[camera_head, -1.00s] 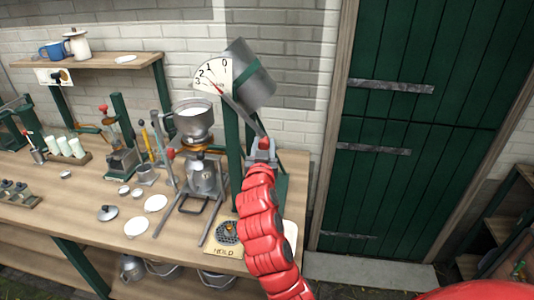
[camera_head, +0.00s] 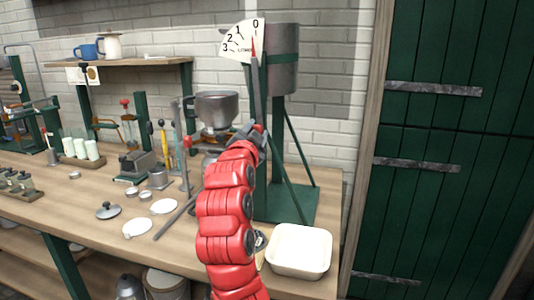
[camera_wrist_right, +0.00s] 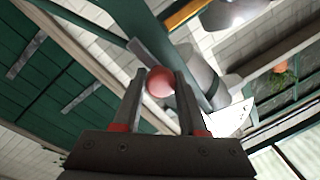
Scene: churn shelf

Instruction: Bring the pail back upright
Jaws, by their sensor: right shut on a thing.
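The pail (camera_head: 283,70) is a grey metal cylinder with a green band, mounted on a green stand (camera_head: 285,205). It stands upright in the head view. A white dial (camera_head: 240,42) marked 0 to 3 is beside it, with its pointer near 0. A grey lever (camera_head: 256,95) runs down from the pail to my right gripper (camera_head: 250,132). In the right wrist view, my right gripper (camera_wrist_right: 160,85) is shut on the lever's red ball knob (camera_wrist_right: 160,82). The pail's inside is hidden. My left gripper is not in view.
A white tray (camera_head: 300,250) sits at the bench's front right, below the pail. A metal bowl (camera_head: 222,108) on a stand is left of my arm. Lids (camera_head: 137,227) and small tools lie further left. A green door (camera_head: 440,120) is at the right.

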